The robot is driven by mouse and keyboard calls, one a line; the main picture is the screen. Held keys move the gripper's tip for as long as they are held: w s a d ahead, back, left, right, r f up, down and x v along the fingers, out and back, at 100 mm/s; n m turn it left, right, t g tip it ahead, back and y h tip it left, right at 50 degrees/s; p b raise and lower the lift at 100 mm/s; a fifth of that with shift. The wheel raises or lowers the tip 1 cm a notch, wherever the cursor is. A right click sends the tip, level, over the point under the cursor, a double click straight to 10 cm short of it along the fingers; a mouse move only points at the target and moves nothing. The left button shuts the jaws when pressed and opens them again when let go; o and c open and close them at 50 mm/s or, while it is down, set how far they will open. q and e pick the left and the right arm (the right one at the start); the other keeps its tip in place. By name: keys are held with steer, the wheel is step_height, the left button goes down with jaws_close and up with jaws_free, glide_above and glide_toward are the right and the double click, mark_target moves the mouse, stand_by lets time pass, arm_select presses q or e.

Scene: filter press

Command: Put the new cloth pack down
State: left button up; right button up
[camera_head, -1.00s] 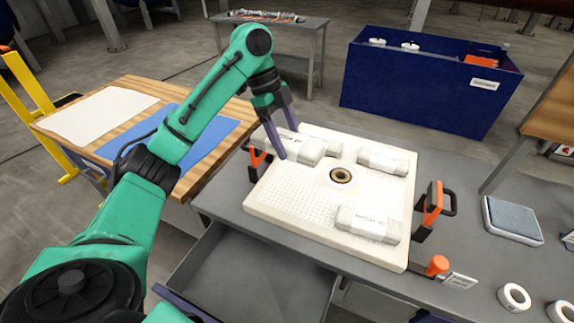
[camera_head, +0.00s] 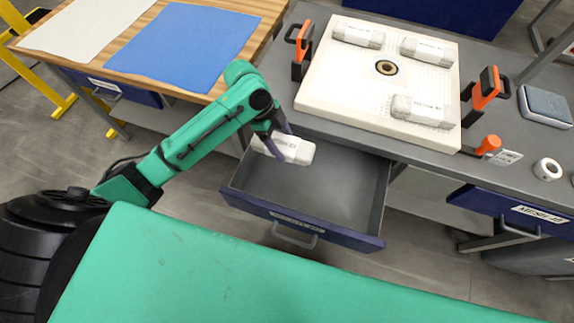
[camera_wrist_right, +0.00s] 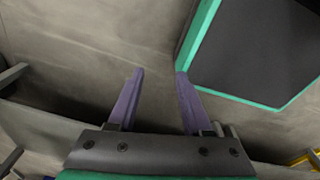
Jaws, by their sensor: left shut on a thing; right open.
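My left gripper (camera_head: 277,145) is shut on a white cloth pack (camera_head: 296,150) with a printed label. It holds the pack over the left back part of an open grey drawer (camera_head: 335,200); whether the pack touches the drawer I cannot tell. Three similar wrapped packs lie on the cream filter plate (camera_head: 345,88): one at its back left (camera_head: 358,33), one at its back right (camera_head: 430,50) and one at its front right (camera_head: 422,110). My right gripper (camera_wrist_right: 158,72) is open and empty in the right wrist view, with floor beyond its fingers.
Orange and black clamps stand left (camera_head: 299,45) and right (camera_head: 485,88) of the plate. A wooden table (camera_head: 195,90) with white and blue sheets stands at the left. White rolls (camera_head: 547,169) and a grey-blue pad (camera_head: 546,104) are at the right. The drawer's front and right floor is bare.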

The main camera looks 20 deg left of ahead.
mark_target(287, 173)
arm_select(q)
step_height(287, 173, down, 14)
steer(key=shift+a+r+b, duration=0.1)
steer(key=shift+a+b, duration=0.05)
steer(key=shift+b, duration=0.3)
arm_select(e)
steer(key=shift+a+f, duration=0.4)
steer(key=shift+a, duration=0.25)
arm_select(q)
steer(key=shift+f, duration=0.25)
steer(key=o, duration=1.3)
steer(key=shift+r, duration=0.2)
steer(key=shift+a+r, duration=0.2)
steer(key=shift+r, duration=0.15)
steer(key=v, duration=1.1)
steer(key=shift+s+r+p, duration=0.1)
steer(key=shift+p, duration=0.25)
arm_select(e)
steer(key=shift+d+r, duration=0.3)
steer(key=shift+r, duration=0.05)
